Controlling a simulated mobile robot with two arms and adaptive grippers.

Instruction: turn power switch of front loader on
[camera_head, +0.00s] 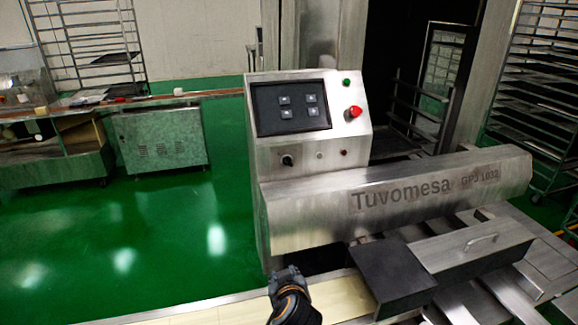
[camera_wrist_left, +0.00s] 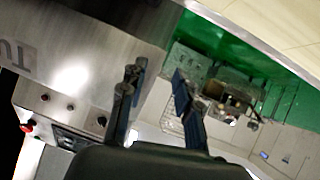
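The front loader is a steel machine marked "Tuvomesa" (camera_head: 400,200) with a tilted control panel (camera_head: 262,145). A black rotary switch knob (camera_head: 287,160) sits at the panel's lower left, beside two small buttons. In the left wrist view the picture is rolled, and the knob (camera_wrist_left: 102,120) shows left of the fingers. My left gripper (camera_head: 285,274) is at the bottom middle of the head view, below the knob and apart from it. In the left wrist view its two fingers (camera_wrist_left: 157,78) are spread with nothing between them. My right gripper is not in view.
A red emergency button (camera_head: 355,112) and a green button (camera_head: 346,82) sit right of the dark screen (camera_head: 290,107). The machine's long steel housing juts out to the right. A pale conveyor belt (camera_head: 225,311) runs along the front. Green floor (camera_head: 170,225) is clear at the left.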

